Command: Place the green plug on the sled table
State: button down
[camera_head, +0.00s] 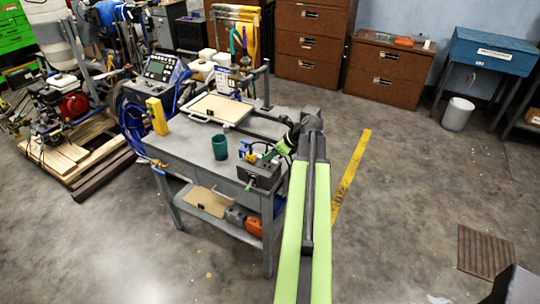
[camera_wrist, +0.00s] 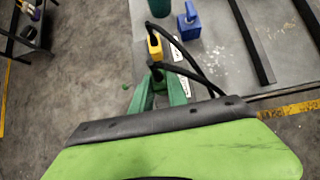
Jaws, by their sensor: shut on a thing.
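My gripper (camera_head: 271,155) has green fingers and is over the dark socket box at the bench's front right corner. In the wrist view its fingers (camera_wrist: 157,98) are shut on the green plug (camera_wrist: 157,77), whose black cable loops off to the right. The plug is mostly hidden between the fingers, so I cannot tell whether it still touches the box. The sled table (camera_head: 217,108), a pale flat board, lies at the back of the bench, apart from my gripper. It is not in the wrist view.
A yellow plug (camera_wrist: 154,46) with a black cable and a blue block (camera_wrist: 189,22) are close by. A teal cup (camera_head: 219,147) and a yellow block (camera_head: 157,116) stand on the grey bench (camera_head: 190,150). Dark rails (camera_wrist: 250,40) run along the bench. A control panel (camera_head: 160,70) stands behind.

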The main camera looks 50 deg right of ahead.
aim_at(195, 144)
jog(key=z, duration=0.2)
jog(key=i, duration=1.25)
jog(key=u, duration=0.5)
